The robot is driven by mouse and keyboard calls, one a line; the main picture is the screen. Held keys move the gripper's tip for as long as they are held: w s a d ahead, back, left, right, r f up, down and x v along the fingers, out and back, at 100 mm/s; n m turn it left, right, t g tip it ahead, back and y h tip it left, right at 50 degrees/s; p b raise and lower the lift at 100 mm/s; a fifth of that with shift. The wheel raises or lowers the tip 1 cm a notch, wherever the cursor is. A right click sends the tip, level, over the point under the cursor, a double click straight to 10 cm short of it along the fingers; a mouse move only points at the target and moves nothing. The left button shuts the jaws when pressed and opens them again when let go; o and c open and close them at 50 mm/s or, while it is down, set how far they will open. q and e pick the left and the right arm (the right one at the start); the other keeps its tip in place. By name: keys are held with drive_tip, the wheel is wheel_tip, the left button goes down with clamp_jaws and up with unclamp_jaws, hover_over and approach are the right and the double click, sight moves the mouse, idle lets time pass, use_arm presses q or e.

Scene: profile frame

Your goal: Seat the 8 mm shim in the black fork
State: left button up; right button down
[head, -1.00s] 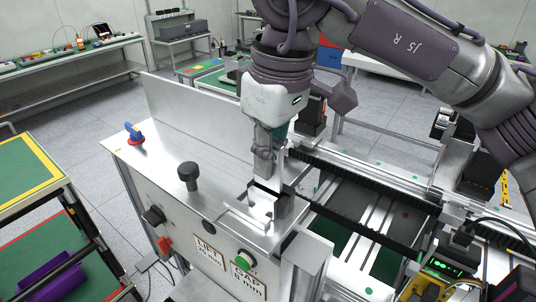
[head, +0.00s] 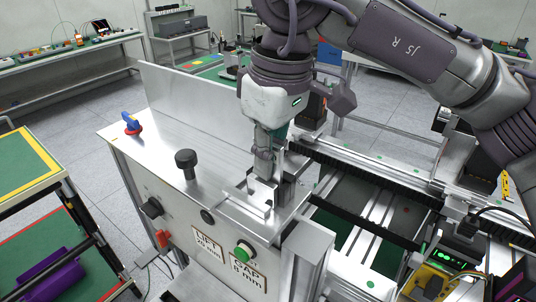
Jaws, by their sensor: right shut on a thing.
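My right gripper (head: 264,172) points straight down over the near right corner of the steel bench top. It is shut on a small pale metal piece, the shim (head: 262,188), which shows only in part below the fingers. The shim is down at a low metal bracket (head: 247,206) on the bench top. The black fork is not clearly visible; the gripper and the bright metal parts hide that spot, so I cannot tell whether the shim is between its prongs. My left gripper is not in view.
The steel bench (head: 150,152) carries a black knob (head: 186,160) and a blue-and-red switch (head: 131,124). Its front has a green button (head: 243,251) and a "GAP 8 mm" label (head: 248,273). A rail frame (head: 365,165) lies right.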

drive_tip(key=shift+f, duration=0.15)
drive_tip(key=c, duration=1.7)
unclamp_jaws()
drive_tip(key=shift+c, duration=0.2)
drive_tip(key=o, duration=0.5)
drive_tip(key=shift+o, duration=0.2)
drive_tip(key=r, duration=0.8)
drive_tip(key=s+d+r, duration=0.1)
drive_tip(key=r, duration=0.3)
drive_tip(key=shift+d, duration=0.1)
drive_tip(key=shift+f, duration=0.1)
